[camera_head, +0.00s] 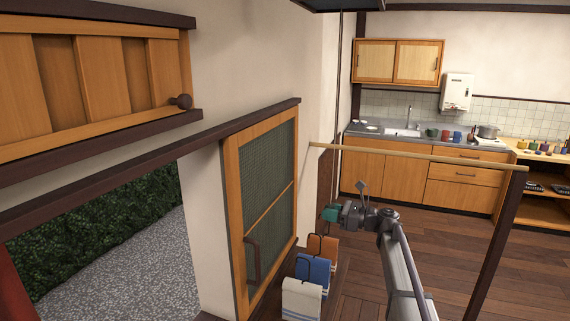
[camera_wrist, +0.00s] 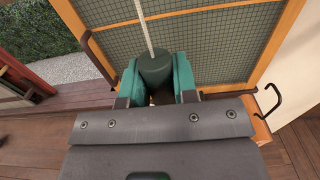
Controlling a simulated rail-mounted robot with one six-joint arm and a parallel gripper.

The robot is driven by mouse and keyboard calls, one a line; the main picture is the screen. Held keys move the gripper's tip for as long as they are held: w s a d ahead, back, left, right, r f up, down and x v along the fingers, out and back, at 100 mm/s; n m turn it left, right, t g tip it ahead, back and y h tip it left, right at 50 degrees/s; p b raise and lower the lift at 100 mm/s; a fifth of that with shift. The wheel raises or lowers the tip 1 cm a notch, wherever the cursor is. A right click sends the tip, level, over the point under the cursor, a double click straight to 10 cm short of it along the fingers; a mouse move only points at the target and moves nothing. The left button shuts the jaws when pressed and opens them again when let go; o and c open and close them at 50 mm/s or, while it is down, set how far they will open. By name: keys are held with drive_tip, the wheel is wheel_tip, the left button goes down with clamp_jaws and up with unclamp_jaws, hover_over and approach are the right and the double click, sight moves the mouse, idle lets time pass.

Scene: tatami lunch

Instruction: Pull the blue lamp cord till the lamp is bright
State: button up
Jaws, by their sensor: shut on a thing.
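A thin cord (camera_head: 337,80) hangs down from a dark shape (camera_head: 345,4) at the top edge of the head view, which may be the lamp's underside. In the wrist view the cord (camera_wrist: 145,25) is pale and ends in a dark grey-green cylindrical pull (camera_wrist: 154,67); I see no clear blue on it. My gripper (camera_head: 330,213) has green fingers and is at the cord's lower end. In the wrist view my gripper (camera_wrist: 156,80) is shut on the pull, one finger on each side. Whether the lamp is lit cannot be seen.
A wood-framed mesh door (camera_head: 268,190) stands close behind my gripper. White (camera_head: 301,300), blue (camera_head: 313,269) and orange (camera_head: 323,246) cloth items hang just below it. A pale wooden pole (camera_head: 430,157) meets a dark post (camera_head: 497,245) at right. Open floor (camera_head: 450,225) lies before the kitchen counter.

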drive_tip(key=shift+f+b, duration=0.3)
drive_tip(key=shift+f, duration=0.2)
drive_tip(key=shift+r+p, duration=1.2)
drive_tip(key=o, duration=0.9)
drive_tip(key=shift+o, duration=0.2)
drive_tip(key=v, duration=1)
drive_tip(key=shift+s+d, duration=0.15)
drive_tip(key=shift+d, duration=0.25)
